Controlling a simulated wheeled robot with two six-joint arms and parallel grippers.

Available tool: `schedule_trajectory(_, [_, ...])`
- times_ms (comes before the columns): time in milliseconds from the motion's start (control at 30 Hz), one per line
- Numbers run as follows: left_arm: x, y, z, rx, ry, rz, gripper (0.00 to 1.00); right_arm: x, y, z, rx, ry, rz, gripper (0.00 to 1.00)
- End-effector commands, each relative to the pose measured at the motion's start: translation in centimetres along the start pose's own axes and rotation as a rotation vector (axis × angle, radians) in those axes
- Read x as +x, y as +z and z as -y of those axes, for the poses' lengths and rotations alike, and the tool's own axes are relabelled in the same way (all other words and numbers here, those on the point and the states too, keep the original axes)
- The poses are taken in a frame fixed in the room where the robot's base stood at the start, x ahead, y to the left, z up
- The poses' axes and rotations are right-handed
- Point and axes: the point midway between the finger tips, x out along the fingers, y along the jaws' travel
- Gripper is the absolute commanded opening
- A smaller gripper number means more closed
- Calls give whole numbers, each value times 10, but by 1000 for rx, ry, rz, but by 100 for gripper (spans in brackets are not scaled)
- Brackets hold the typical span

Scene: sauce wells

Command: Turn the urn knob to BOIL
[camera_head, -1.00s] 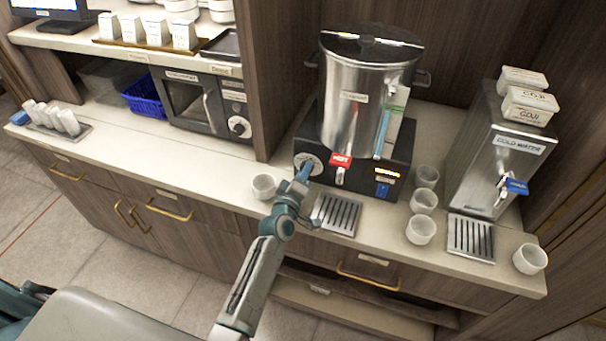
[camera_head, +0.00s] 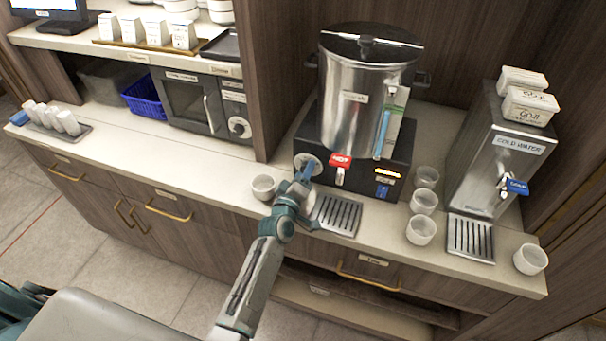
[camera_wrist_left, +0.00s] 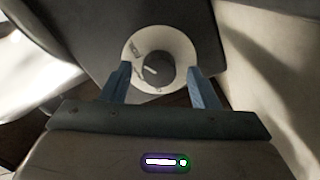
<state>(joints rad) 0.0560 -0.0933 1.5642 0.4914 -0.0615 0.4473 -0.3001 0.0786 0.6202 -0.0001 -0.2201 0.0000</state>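The steel urn (camera_head: 352,110) stands on a black base (camera_head: 398,160) at the back of the counter. Its round white dial (camera_head: 299,161) is on the base's front left, partly hidden by my left gripper (camera_head: 305,174). In the left wrist view the dark knob (camera_wrist_left: 160,80) sits in the middle of the white dial (camera_wrist_left: 184,46), with a pale pointer mark on it. The dial's lettering is too blurred to read. My left gripper's blue fingers (camera_wrist_left: 160,77) are apart, one on each side of the knob, with visible gaps. My right gripper is not in view.
A red-handled tap (camera_head: 340,161) is just right of the dial, above a drip tray (camera_head: 337,215). A white cup (camera_head: 264,187) stands left of my gripper. More cups (camera_head: 421,230) and the cold water dispenser (camera_head: 497,150) are to the right. The microwave (camera_head: 190,98) is left.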

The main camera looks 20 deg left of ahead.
Motion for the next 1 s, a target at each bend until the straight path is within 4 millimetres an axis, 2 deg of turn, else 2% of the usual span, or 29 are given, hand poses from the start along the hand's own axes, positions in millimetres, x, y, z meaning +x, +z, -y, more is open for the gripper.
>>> schedule_trajectory(233, [-8,0,1,-1,0,0,55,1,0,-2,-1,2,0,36])
schedule_trajectory(700, [-91,2,3,-1,-1,0,55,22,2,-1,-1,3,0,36])
schedule_trajectory(833, [-104,1,2,0,0,0,55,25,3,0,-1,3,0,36])
schedule_trajectory(1000, [-108,0,0,0,0,0,55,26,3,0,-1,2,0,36])
